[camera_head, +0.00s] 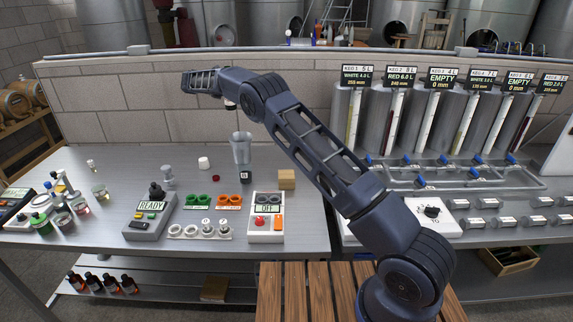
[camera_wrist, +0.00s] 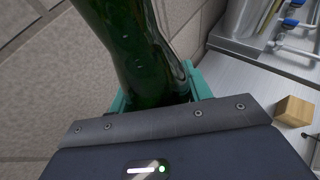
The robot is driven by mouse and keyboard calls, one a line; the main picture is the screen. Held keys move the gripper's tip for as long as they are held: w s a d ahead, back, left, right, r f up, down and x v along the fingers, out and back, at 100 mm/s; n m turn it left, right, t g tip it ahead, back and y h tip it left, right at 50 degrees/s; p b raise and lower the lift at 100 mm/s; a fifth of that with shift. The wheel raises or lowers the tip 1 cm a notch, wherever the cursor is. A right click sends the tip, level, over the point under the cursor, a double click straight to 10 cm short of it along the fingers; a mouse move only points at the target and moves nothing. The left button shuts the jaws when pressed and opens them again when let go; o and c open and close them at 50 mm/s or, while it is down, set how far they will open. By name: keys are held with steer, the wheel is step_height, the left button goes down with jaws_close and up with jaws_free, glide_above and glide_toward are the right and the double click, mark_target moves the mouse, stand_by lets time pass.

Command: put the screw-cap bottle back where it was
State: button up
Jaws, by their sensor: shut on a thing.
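The screw-cap bottle (camera_wrist: 125,45) shows in the wrist view as dark green glass, large and close, cut off by the top edge. My gripper (camera_wrist: 158,98) is shut on it, with a teal finger on each side of the glass. The bottle's cap and far end are out of this view. In the head view the end of my arm (camera_head: 205,80) is raised in front of the block wall, above the left worktop. I cannot make out the bottle there.
Below my arm stand a clear beaker (camera_head: 241,150), a wooden block (camera_head: 287,179), a READY device (camera_head: 150,215) and a switch box (camera_head: 267,222). Small jars (camera_head: 62,220) crowd the left end. Labelled kegs (camera_head: 440,115) line the right. The back left worktop has free room.

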steer(key=s+d+m+g+h, duration=0.15)
steer(key=s+d, duration=0.25)
steer(key=d, duration=0.9)
steer(key=s+d+m+g+h, duration=0.1)
steer(key=s+d+m+g, duration=0.25)
steer(key=d, duration=1.05)
steer(key=shift+n+t, duration=0.4)
steer(key=shift+t, duration=0.1)
steer(key=f, duration=2.5)
steer(key=shift+s+a, duration=0.3)
steer(key=shift+f, duration=0.15)
steer(key=o, duration=1.3)
steer(key=shift+c, duration=0.2)
